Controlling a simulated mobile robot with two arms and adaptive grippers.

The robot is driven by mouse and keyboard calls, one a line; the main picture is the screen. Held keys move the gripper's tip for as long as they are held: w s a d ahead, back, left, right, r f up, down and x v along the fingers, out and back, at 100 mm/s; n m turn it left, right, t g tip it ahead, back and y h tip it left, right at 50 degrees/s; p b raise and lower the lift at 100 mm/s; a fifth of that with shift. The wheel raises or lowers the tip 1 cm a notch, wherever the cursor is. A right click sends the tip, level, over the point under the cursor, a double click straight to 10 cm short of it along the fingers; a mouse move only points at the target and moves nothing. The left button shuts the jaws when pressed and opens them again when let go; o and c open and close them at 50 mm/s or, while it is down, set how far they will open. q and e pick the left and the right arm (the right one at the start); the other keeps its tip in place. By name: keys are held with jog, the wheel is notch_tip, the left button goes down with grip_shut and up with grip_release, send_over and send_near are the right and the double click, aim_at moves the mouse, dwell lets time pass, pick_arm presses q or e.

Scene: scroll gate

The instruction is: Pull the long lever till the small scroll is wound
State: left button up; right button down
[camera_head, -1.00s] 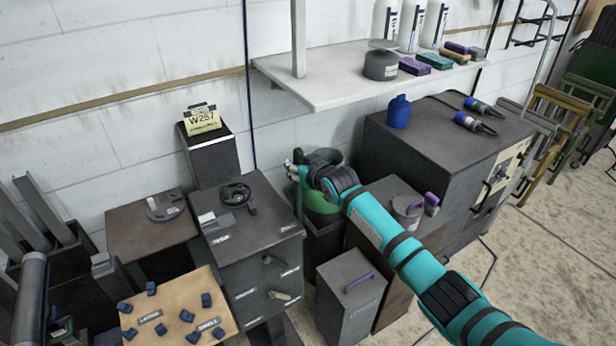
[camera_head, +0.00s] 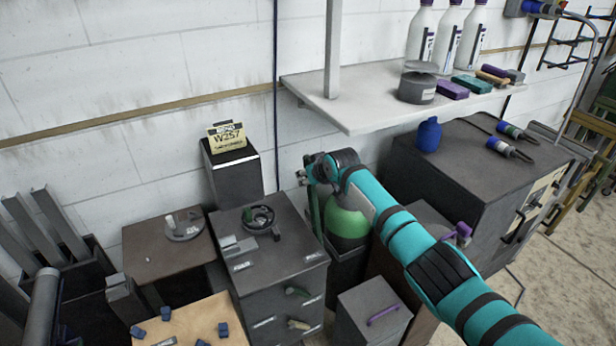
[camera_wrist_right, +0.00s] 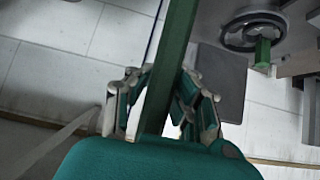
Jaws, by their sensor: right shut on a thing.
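My right gripper (camera_wrist_right: 165,95) is shut around a long green bar (camera_wrist_right: 176,60), which looks like the long lever and runs up between its fingers in the right wrist view. In the head view, my right gripper (camera_head: 308,176) is beside the grey cabinet, at the end of the teal arm. The green bar (camera_head: 314,208) hangs below it, partly hidden. No small scroll can be made out for certain. My left gripper is not in view.
The grey cabinet (camera_head: 278,272) carries a dark handwheel (camera_head: 258,217) on top and short handles on its front. A green tank (camera_head: 347,222) stands just right of the bar. A sign reading W257 (camera_head: 227,139) stands behind. A white shelf (camera_head: 345,112) overhangs the right side.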

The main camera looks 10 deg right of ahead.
jog(key=c, duration=1.2)
grip_release()
jog(key=shift+w, duration=0.1)
jog(key=shift+o, duration=0.2)
jog(key=v, duration=1.2)
